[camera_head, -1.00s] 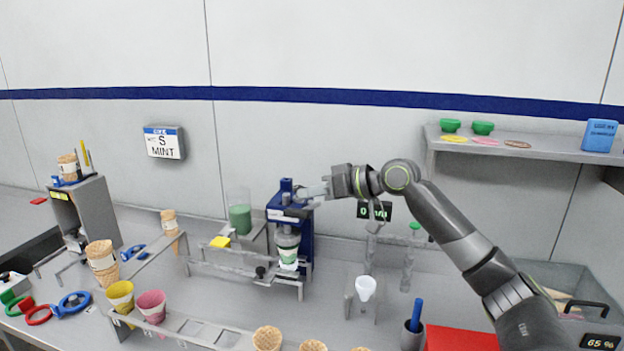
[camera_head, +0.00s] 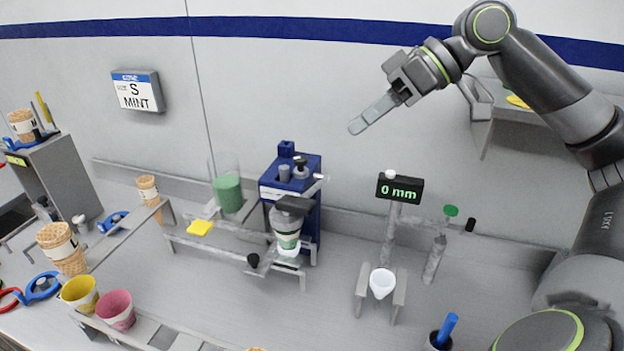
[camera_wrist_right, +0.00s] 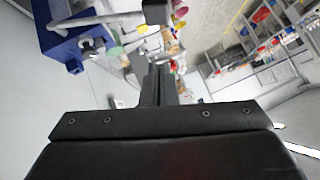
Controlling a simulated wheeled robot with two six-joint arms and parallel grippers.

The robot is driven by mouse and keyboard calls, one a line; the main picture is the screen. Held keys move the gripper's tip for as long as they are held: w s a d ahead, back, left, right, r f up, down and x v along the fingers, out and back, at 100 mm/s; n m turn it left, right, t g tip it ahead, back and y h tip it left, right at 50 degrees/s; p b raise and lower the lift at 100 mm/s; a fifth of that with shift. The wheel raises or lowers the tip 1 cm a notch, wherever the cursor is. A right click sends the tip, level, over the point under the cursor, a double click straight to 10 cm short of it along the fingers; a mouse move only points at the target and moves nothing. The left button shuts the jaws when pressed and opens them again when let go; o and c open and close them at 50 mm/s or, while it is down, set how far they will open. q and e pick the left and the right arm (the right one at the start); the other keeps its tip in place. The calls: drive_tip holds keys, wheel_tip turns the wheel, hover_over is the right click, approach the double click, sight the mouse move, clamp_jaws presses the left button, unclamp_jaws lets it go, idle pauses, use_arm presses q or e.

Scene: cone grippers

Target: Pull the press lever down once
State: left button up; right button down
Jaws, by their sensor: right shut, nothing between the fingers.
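The blue press (camera_head: 300,212) stands mid-counter against the wall. A pale lever bar (camera_head: 314,187) slants up to the right from its side; its exact angle is hard to tell. A dark press head sits over a white and green cup (camera_head: 287,230) held in the press. My right gripper (camera_head: 358,127) is shut and empty, above and to the right of the press, apart from the lever. In the right wrist view the press (camera_wrist_right: 62,45) shows at the upper left, and the shut fingers (camera_wrist_right: 158,75) point ahead. My left gripper is not in view.
A display reading 0 mm (camera_head: 400,188) stands on a post right of the press. A white funnel-like cup (camera_head: 382,283) sits in a stand in front of it. A green container (camera_head: 228,193) and yellow block (camera_head: 200,228) are to the left. A wall shelf (camera_head: 485,120) is behind my right arm.

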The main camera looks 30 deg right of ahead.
drive_tip(key=p, duration=0.4)
approach(293, 199)
drive_tip(key=w+a, duration=0.3)
drive_tip(key=shift+s+a+f, duration=0.15)
drive_tip(key=shift+a+f, duration=0.05)
drive_tip(key=shift+f, duration=0.85)
drive_tip(key=shift+s+a+f+p, duration=0.1)
drive_tip(key=shift+s+f+p, duration=0.1)
drive_tip(key=shift+f, duration=0.2)
drive_tip(key=shift+s+a+f+p, duration=0.1)
drive_tip(key=shift+f+p, duration=0.05)
drive_tip(key=shift+f, duration=0.35)
drive_tip(key=shift+w, duration=0.1)
drive_tip(key=shift+f, duration=0.1)
